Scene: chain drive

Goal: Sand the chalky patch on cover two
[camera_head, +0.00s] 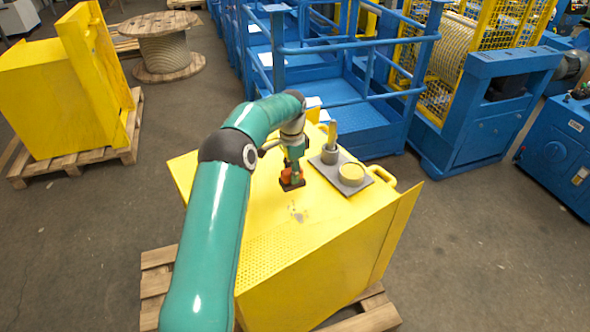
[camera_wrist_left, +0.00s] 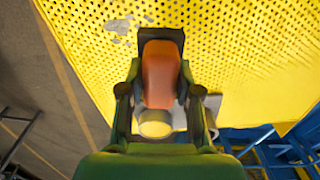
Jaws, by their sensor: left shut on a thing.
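A yellow machine cover (camera_head: 250,220) sits on a wooden pallet in the middle of the head view. A small grey-white patch (camera_head: 298,215) marks its top; pale flakes of it show in the left wrist view (camera_wrist_left: 118,25). My left gripper (camera_head: 291,171) is shut on an orange-handled sanding block (camera_wrist_left: 160,75) with a dark base. The block is over the cover top, slightly beyond the patch; whether it touches the surface I cannot tell. I see no number on the cover. My right gripper is not in view.
A grey tray (camera_head: 326,168) on the cover's far right holds a grey cup with a yellow-handled tool and a yellow tin (camera_head: 351,173). Another yellow cover (camera_head: 60,95) stands on a pallet at left. Blue railings (camera_head: 355,50) stand behind.

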